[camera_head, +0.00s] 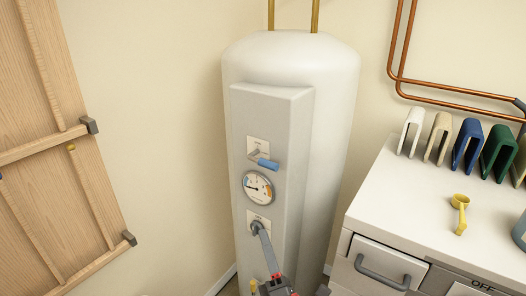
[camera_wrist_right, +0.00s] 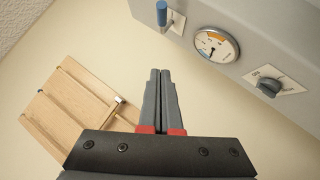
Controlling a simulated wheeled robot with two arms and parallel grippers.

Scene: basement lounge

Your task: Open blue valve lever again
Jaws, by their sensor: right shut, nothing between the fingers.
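The blue valve lever (camera_head: 268,164) sits on a white plate high on the grey front panel of the water heater (camera_head: 270,104). In the head view its blue grip lies at the lower right of its pivot. The lever also shows at the top of the right wrist view (camera_wrist_right: 162,14). My right gripper (camera_head: 258,227) is shut and empty, below the lever, with its fingertips overlapping the lower knob in the head view. In the wrist view its fingers (camera_wrist_right: 160,73) are together and apart from the lever. My left gripper is out of view.
A round gauge (camera_head: 258,188) sits between the lever and a grey knob (camera_wrist_right: 270,88) on the panel. A white cabinet (camera_head: 400,215) with several coloured clips and a yellow scoop (camera_head: 460,213) stands right. A wooden door (camera_head: 55,150) is left.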

